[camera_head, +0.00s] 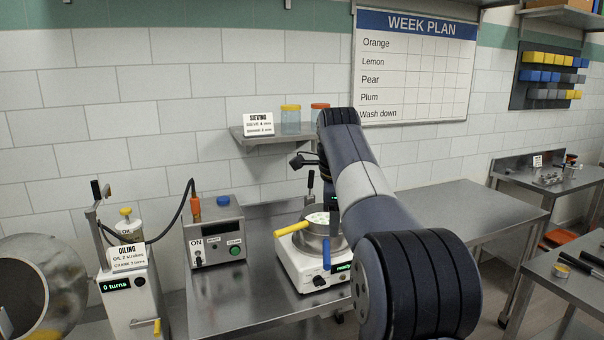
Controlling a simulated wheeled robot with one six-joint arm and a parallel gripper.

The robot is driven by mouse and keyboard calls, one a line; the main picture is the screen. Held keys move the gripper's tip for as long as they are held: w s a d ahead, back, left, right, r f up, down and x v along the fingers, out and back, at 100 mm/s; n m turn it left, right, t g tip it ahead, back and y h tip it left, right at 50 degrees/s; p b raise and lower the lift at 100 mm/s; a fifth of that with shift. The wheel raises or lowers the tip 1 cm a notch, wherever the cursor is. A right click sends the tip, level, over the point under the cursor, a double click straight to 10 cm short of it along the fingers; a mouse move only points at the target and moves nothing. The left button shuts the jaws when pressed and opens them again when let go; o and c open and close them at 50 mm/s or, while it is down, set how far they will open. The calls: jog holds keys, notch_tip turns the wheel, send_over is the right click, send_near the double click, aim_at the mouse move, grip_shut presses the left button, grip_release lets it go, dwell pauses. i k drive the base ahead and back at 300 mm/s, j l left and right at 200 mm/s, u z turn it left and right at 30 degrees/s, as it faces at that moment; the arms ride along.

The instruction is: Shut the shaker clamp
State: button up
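The shaker (300,268) is a white box on the steel bench, with a small green display reading "ready". A round metal sieve pan (333,243) with pale contents sits on top, partly hidden by my arm. A yellow handle (293,229) slants out to its left. A blue lever (327,253) stands upright at the front. My arm crosses in front and bends down behind itself above the shaker. My gripper's fingers are hidden by the arm.
A grey control box (214,236) stands left on the bench, beside the oiling machine (131,297). A wall shelf (262,137) with jars and a sieving card hangs above the shaker. Bare bench lies left of the shaker. An empty steel table (445,215) is to the right.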

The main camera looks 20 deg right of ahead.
aim_at(311, 172)
jog(key=i+l+u, duration=0.15)
jog(key=i+l, duration=0.25)
jog(key=i+l+u, duration=0.1)
jog(key=i+l, duration=0.25)
jog(key=i+l+u, duration=0.15)
jog(key=i+l, duration=0.2)
jog(key=l, duration=0.15)
jog(key=i+l+u, duration=0.1)
jog(key=i+l, duration=0.25)
jog(key=l, duration=0.15)
